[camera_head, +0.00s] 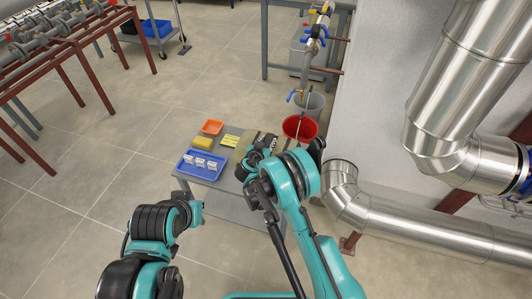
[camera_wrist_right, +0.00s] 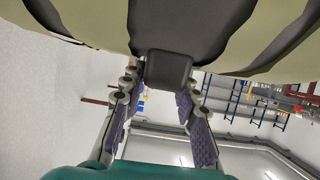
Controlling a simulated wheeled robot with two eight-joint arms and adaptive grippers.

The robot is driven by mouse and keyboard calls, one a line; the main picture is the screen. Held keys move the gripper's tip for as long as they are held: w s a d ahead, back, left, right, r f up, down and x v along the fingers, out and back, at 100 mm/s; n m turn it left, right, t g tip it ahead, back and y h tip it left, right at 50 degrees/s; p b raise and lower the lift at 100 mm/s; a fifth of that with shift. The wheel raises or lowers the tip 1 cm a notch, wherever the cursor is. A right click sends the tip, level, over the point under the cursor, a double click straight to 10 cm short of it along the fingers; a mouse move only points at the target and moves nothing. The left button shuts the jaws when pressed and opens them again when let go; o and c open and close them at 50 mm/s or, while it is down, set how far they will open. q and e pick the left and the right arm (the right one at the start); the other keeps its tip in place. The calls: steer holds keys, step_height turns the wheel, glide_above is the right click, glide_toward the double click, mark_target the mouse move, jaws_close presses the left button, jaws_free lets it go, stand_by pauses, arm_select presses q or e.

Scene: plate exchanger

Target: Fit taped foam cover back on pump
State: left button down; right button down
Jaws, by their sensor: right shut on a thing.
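The foam cover (camera_wrist_right: 95,22) is a large beige thing with dark tape bands, and it fills the top of the right wrist view. A dark block (camera_wrist_right: 168,70) on its near side sits between the purple-padded fingers of my right gripper (camera_wrist_right: 160,84), which is shut on it. In the head view my right gripper (camera_head: 262,148) is small and dark over the right part of the low table, partly hidden by my arm. The cover is hard to make out there. I cannot identify the pump. My left arm is at lower left, and its fingers do not show.
The low table (camera_head: 213,181) bears a blue tray (camera_head: 184,170) with white pieces, an orange tray (camera_head: 211,127), a yellow block (camera_head: 202,143) and a yellow pad (camera_head: 230,140). A red bucket (camera_head: 300,127) stands behind it. Large silver pipes (camera_head: 400,215) run at right.

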steer(key=shift+s+a+f, duration=0.15)
steer(key=shift+a+f, duration=0.05)
steer(key=shift+a, duration=0.1)
steer(key=shift+f, duration=0.25)
step_height(320, 180, down, 4)
steer(key=shift+r+b, duration=0.2)
steer(key=shift+b, duration=0.9)
steer(key=shift+r, duration=0.1)
steer(key=c, duration=1.1)
jaws_free()
steer(key=shift+c, duration=0.2)
